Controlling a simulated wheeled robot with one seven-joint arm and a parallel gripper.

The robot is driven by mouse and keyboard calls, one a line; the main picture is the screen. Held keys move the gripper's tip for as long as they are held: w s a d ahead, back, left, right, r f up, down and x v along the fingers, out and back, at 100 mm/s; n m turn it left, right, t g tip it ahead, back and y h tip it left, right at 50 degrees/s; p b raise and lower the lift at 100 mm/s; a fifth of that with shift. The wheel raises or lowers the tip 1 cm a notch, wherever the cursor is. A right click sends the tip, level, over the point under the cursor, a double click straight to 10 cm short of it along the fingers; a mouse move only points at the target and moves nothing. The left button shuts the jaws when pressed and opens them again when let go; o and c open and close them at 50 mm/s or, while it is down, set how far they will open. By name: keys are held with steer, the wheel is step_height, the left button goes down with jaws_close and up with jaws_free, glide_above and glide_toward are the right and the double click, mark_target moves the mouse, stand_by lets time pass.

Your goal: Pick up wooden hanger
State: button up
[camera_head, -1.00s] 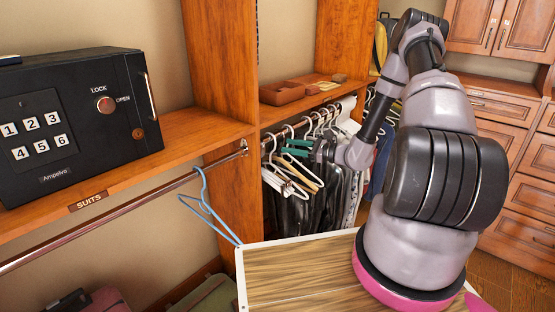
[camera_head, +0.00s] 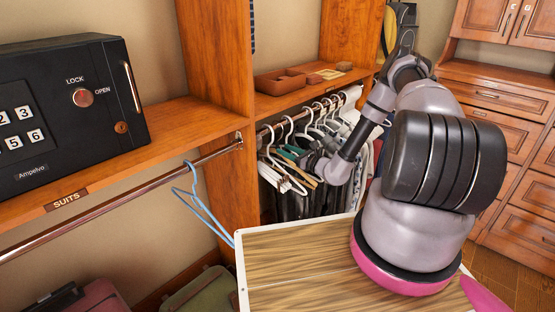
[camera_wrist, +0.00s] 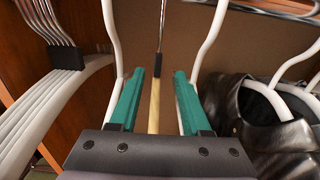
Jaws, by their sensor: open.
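The wooden hanger (camera_wrist: 154,108) hangs from the rail. In the wrist view its thin metal hook rises above a pale wooden bar. My gripper (camera_wrist: 160,78) is open, with one green finger on each side of the wooden hanger; I see no clear contact with it. In the head view the wooden hanger (camera_head: 303,177) shows only in part among white hangers, and my gripper (camera_head: 290,153) reaches into that row, its fingers partly hidden.
White hangers (camera_wrist: 42,100) crowd close on the left, and a dark leather garment (camera_wrist: 262,125) hangs on the right. A shelf with a brown tray (camera_head: 280,82) is above the rail. A blue hanger (camera_head: 205,205) hangs apart, near the black safe (camera_head: 70,115).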

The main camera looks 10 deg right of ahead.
mark_target(277, 147)
steer(key=x, duration=0.4)
steer(key=shift+w+a, duration=0.1)
steer(key=shift+a, duration=0.15)
jaws_close()
stand_by(1.1)
